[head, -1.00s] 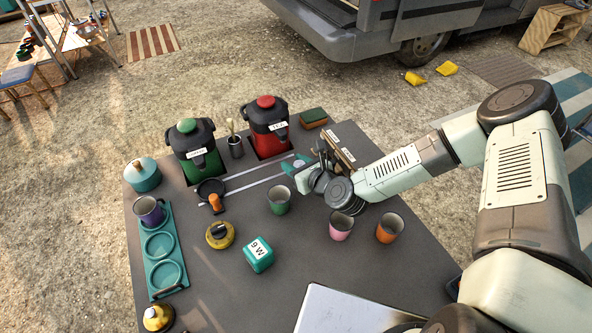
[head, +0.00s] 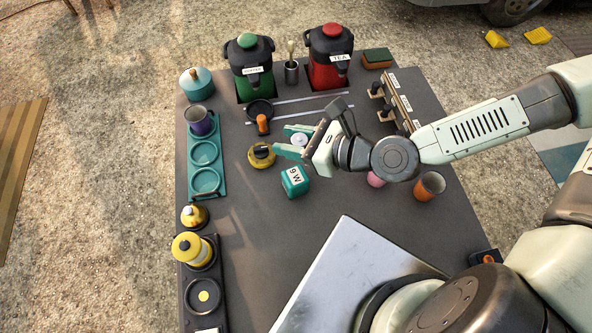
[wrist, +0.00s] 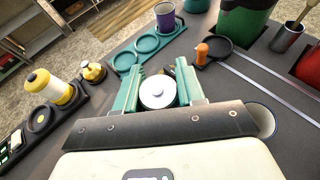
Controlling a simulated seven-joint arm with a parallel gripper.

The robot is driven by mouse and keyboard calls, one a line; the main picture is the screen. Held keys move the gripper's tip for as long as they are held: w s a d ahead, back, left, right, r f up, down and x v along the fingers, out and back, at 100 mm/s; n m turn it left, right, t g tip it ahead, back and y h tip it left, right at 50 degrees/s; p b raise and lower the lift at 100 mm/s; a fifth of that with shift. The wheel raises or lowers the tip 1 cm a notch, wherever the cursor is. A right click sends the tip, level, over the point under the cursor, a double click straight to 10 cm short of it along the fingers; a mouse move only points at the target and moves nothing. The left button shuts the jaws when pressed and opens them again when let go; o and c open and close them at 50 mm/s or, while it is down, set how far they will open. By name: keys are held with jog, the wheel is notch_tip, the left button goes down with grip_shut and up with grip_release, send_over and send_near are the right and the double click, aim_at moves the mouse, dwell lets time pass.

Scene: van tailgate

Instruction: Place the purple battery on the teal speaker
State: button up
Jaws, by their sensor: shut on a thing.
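The teal speaker is a cube (head: 295,181) marked "9 W" on the table, in front of my gripper in the head view. My gripper (head: 290,142) has teal fingers and is shut on a round piece with a pale, flat top and a small central knob (wrist: 158,93). This is probably the battery, seen end-on; no purple side shows. It also shows between the fingers in the head view (head: 300,139). The held piece is behind the speaker, apart from it. The speaker is hidden in the wrist view.
A yellow tin (head: 261,155) with a black knob stands just left of the speaker. An orange cup (head: 429,186) and a partly hidden pink cup (head: 375,179) stand right. A teal tray (head: 205,153) holds a purple mug (head: 199,120). A silver panel (head: 345,275) lies in front.

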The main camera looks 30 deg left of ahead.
aim_at(287, 173)
jog(key=shift+s+d+r+n+g, duration=0.15)
jog(key=shift+s+n+g, duration=0.25)
jog(key=shift+s, duration=0.5)
jog(key=shift+s+d+f, duration=0.1)
jog(key=shift+s+f, duration=0.1)
jog(key=shift+s, duration=0.15)
jog(key=shift+f, duration=2.3)
jog(key=o, duration=1.1)
jog(key=shift+f, duration=0.15)
